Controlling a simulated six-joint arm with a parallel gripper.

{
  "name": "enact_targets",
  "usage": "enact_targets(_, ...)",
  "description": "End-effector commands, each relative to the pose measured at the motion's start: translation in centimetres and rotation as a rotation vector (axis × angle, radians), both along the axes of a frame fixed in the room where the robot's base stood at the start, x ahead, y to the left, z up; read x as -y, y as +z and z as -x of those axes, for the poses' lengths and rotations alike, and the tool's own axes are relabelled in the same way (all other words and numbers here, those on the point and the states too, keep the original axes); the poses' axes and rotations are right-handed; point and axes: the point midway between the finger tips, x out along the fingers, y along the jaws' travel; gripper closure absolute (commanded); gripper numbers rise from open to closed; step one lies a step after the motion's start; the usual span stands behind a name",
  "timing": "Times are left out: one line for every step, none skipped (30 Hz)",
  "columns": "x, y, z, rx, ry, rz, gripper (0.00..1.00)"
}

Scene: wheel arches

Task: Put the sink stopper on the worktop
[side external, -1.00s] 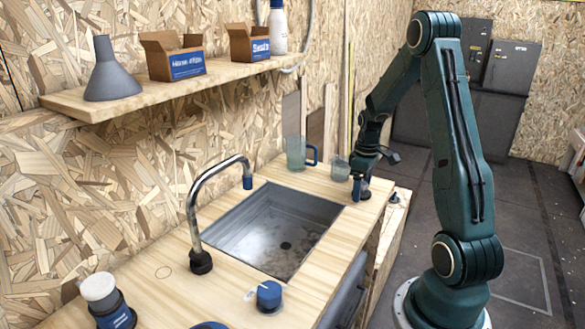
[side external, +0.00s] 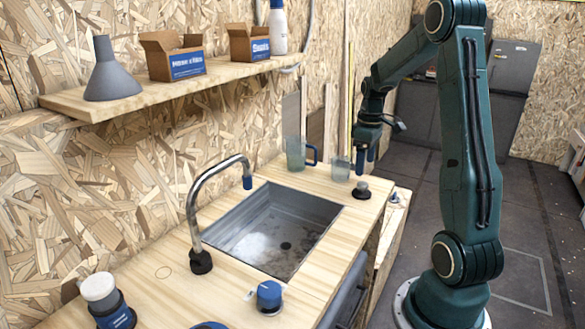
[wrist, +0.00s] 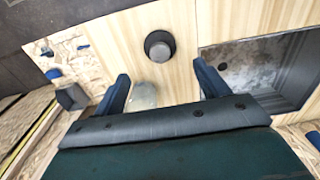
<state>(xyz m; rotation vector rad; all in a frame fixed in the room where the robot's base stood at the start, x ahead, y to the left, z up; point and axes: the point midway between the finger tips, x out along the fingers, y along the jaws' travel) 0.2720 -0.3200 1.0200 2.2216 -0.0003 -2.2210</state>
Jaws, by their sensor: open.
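The sink stopper (side external: 361,190), a dark round plug with a grey knob on top, sits upright on the wooden worktop (side external: 334,205), to the right of the sink. It also shows in the wrist view (wrist: 160,46), on the light wood. My gripper (side external: 366,160) is above the stopper and clear of it. In the wrist view its two blue fingers (wrist: 163,80) are spread apart with nothing between them at their level.
The sink (side external: 275,230) is cut into the worktop and looks empty. A glass jug (side external: 297,154) and a clear glass (side external: 341,170) stand near the stopper. A tap (side external: 195,220) and a blue-topped pot (side external: 269,296) are on the near side.

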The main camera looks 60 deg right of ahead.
Motion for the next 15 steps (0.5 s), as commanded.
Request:
enact_targets(0.0,0.8,0.0,0.003,0.000,0.003,0.26)
enact_targets(0.0,1.2,0.0,0.002,0.000,0.002,0.26)
enact_targets(0.0,1.7,0.0,0.002,0.000,0.003,0.26)
enact_targets(0.0,2.1,0.0,0.002,0.000,0.002,0.26)
enact_targets(0.0,2.4,0.0,0.002,0.000,0.002,0.26)
enact_targets(0.0,2.7,0.0,0.002,0.000,0.002,0.26)
enact_targets(0.0,2.9,0.0,0.001,0.000,0.001,0.26)
enact_targets(0.0,3.1,0.0,0.001,0.000,0.001,0.26)
enact_targets(0.0,3.3,0.0,0.001,0.000,0.001,0.26)
enact_targets(0.0,3.5,0.0,0.001,0.000,0.001,0.26)
enact_targets(0.0,3.6,0.0,0.001,0.000,0.001,0.26)
enact_targets(0.0,3.6,0.0,0.000,0.000,0.000,0.26)
enact_targets(0.0,3.7,0.0,0.000,0.000,0.000,0.26)
enact_targets(0.0,3.7,0.0,0.000,0.000,0.000,0.26)
enact_targets(0.0,3.7,0.0,0.000,0.000,0.000,0.26)
